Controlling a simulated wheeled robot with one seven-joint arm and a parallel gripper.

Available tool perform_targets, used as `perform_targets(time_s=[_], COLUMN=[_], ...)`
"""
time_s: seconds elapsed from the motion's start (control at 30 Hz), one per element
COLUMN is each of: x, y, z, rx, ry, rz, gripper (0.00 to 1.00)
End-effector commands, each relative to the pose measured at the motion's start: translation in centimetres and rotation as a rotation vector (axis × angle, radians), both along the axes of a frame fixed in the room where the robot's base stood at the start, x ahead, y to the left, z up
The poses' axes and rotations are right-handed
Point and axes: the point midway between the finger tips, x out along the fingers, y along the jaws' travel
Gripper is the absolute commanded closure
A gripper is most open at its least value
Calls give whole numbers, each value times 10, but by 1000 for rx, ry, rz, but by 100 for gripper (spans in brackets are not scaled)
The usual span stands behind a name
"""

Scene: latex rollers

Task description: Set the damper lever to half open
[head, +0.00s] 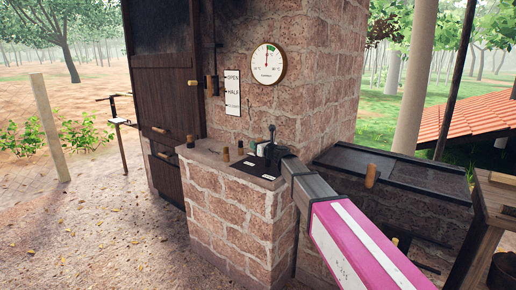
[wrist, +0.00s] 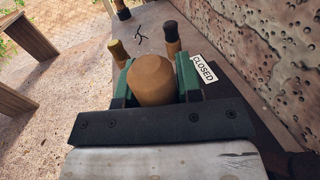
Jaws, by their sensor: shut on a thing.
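In the head view a tall white plate (head: 232,92) on the brick wall reads OPEN, HALF and a blurred lowest word. A dark upright rod with a thick handle (head: 212,85) hangs just left of it, its handle near the OPEN to HALF height. My gripper (head: 263,149) is low over the brick ledge, well away from that rod. In the wrist view my gripper (wrist: 151,82) has its green fingers shut on a round wooden knob (wrist: 152,75). A CLOSED label (wrist: 203,68) sits just right of it. The knob's lower part is hidden; I cannot tell whether it belongs to the damper lever.
Small dark-and-wood pegs stand on the ledge, one (head: 226,154) near a black plate (head: 247,168) with white labels. A round dial (head: 267,64) hangs on the wall. A dark lidded box (head: 395,175) stands right of the ledge. Open ground lies left.

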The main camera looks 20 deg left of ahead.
Motion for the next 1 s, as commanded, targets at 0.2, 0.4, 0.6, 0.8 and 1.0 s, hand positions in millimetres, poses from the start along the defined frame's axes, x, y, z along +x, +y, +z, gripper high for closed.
perform_targets(time_s=[0.2,0.4,0.6,0.8,1.0], x=[13,19,20,21,20], y=[4,4,3,2,3], z=[0,0,0,0,0], rx=[4,4,4,5,3], ry=[4,4,4,4,4], rz=[-13,-14,-16,-18,-16], gripper=[100,100,100,100,41])
